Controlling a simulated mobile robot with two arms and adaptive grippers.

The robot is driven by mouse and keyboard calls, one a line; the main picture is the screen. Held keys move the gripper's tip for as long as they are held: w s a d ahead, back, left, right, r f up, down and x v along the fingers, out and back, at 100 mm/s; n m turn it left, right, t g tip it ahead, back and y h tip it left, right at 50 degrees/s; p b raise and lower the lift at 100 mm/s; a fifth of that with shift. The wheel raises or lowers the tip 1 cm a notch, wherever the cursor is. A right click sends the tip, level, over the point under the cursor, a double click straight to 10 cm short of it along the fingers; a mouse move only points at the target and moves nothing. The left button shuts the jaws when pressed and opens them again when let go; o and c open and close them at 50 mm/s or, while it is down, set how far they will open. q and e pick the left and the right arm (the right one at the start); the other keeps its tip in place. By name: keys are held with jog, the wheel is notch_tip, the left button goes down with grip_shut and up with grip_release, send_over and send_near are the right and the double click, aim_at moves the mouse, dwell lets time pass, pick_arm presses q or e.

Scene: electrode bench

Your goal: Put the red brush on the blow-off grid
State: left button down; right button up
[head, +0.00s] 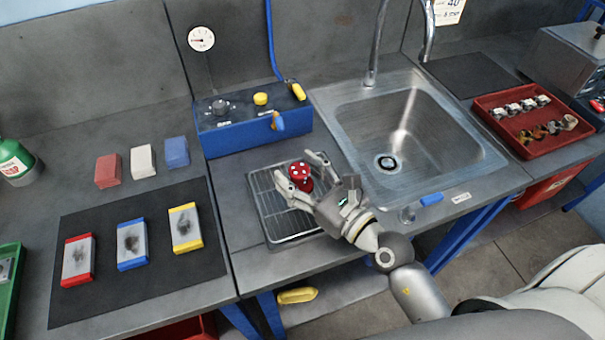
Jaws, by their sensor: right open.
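A small red round piece with pale dots on top, apparently the red brush (299,173), is on the blow-off grid (262,196), near its right part. The grid is a metal rack in a dark tray, set into the bench in front of the blue box. My right gripper (304,176) reaches over the grid from the lower right. Its fingers are spread, one on each side of the red piece. Whether they touch it is unclear. The gripper covers the grid's right side. My left gripper is not in view.
The blue control box (254,135) with a yellow button stands behind the grid. A steel sink (440,138) is to the right. On the left, a black mat (105,218) carries red-, blue- and yellow-ended pads, with several blocks behind. A red tray (530,148) is far right.

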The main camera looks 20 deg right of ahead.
jog(key=shift+r, duration=0.25)
jog(key=shift+s+d+f, duration=0.15)
jog(key=shift+s+f, duration=0.05)
jog(key=shift+s, duration=0.1)
jog(key=b+v, duration=0.3)
jog(key=v, duration=0.6)
jog(key=shift+s+r, duration=0.1)
jog(key=shift+s, duration=0.1)
jog(key=shift+v, duration=1)
jog(key=shift+d, duration=0.1)
